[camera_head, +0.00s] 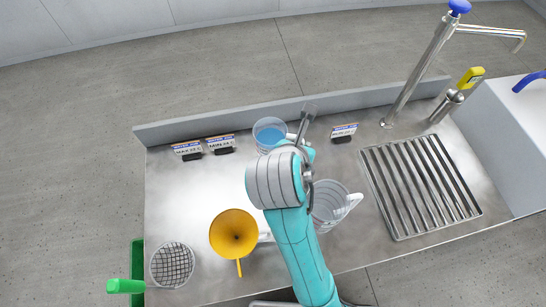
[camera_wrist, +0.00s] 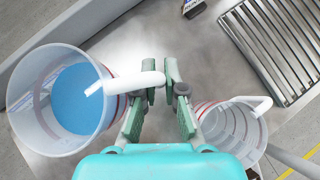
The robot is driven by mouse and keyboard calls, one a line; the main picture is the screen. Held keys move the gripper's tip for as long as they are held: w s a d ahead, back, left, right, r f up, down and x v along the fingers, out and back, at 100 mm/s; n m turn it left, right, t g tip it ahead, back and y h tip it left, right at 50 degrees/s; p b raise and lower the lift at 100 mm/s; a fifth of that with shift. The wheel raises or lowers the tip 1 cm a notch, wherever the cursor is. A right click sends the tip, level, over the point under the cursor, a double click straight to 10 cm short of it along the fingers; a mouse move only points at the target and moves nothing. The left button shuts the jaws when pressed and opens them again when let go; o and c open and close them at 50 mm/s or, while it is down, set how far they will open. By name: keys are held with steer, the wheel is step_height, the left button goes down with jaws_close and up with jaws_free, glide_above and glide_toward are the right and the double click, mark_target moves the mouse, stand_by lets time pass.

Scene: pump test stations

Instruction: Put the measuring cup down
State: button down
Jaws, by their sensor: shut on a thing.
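A clear measuring cup with blue liquid in it (camera_head: 265,128) is near the back wall of the steel counter. In the wrist view the cup (camera_wrist: 30,107) is at the left, with its white handle pointing to the right. My gripper (camera_wrist: 160,84) is shut on that handle. In the head view my arm hides the fingers and part of the cup. The cup is close to upright; I cannot tell whether its base touches the counter. A second, empty clear measuring cup (camera_head: 330,207) is just right of my arm, and also shows in the wrist view (camera_wrist: 231,128).
A yellow funnel (camera_head: 233,232) and a wire-mesh strainer with a green handle (camera_head: 172,264) are at the left front. Small label signs (camera_head: 220,145) stand along the back. A slotted drain grate (camera_head: 420,185) and a tap (camera_head: 419,75) are at the right.

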steer(key=f, duration=1.8)
steer(key=shift+w, duration=0.4)
steer(key=c, duration=1.3)
jaws_free()
steer(key=shift+f, duration=0.1)
steer(key=shift+o, duration=0.3)
steer(key=shift+s+r, duration=0.1)
steer(key=shift+r, duration=0.15)
steer(key=v, duration=1.1)
steer(key=shift+s+r, duration=0.25)
steer(key=shift+r, duration=0.05)
